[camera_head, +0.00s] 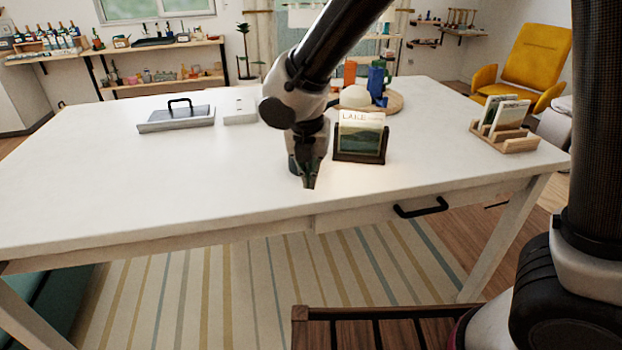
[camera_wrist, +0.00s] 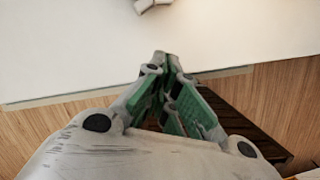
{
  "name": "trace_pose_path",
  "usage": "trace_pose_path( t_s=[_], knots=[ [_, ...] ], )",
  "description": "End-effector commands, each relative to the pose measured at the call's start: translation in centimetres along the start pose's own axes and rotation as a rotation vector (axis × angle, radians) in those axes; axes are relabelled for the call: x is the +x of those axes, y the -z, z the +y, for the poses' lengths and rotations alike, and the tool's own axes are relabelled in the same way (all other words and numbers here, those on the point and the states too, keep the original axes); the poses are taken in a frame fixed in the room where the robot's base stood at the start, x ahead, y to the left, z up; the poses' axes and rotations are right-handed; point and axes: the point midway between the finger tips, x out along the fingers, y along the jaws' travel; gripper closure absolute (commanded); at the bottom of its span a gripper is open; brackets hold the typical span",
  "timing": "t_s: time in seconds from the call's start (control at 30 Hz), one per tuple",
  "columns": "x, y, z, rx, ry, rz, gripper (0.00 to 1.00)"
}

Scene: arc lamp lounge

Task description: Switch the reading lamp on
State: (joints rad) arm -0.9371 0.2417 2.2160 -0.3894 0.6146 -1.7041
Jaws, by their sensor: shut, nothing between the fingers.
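My gripper (camera_head: 309,183) points down over the front part of the white table (camera_head: 130,195), left of a dark card holder. In the wrist view its fingertips (camera_wrist: 165,62) are together and empty, near the table edge. No reading lamp with a switch is clearly recognisable. A cream dome (camera_head: 354,97) sits on a round wooden tray (camera_head: 398,103) behind the card holder; I cannot tell whether it is part of a lamp. A pale object (camera_wrist: 152,4) is cut off at the top of the wrist view. My arm hides part of the table's back.
The card holder (camera_head: 360,155) holds a lake picture. A handled grey tray (camera_head: 177,119) and a white box (camera_head: 240,109) stand back left. A wooden rack (camera_head: 505,139) with cards stands right. A drawer handle (camera_head: 421,208) juts from the front. The table's left front is clear.

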Motion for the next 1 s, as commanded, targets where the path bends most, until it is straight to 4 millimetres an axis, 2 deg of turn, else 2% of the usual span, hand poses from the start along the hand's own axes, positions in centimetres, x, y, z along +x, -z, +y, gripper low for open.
trace_pose_path(
  t_s=[0.3, 0.43, 0.6, 0.9, 1.0],
  knots=[
    [-5.4, -0.1, -0.4, 0.001, -0.005, -0.002, 1.0],
    [-6.8, -0.2, -0.6, -0.001, -0.003, -0.002, 1.0],
    [-7.6, -0.1, -0.7, -0.001, -0.002, -0.001, 1.0],
    [-7.6, -0.1, -0.7, 0.004, -0.001, -0.001, 1.0],
    [-7.6, -0.1, -0.7, 0.07, 0.0, 0.0, 1.0]
  ],
)
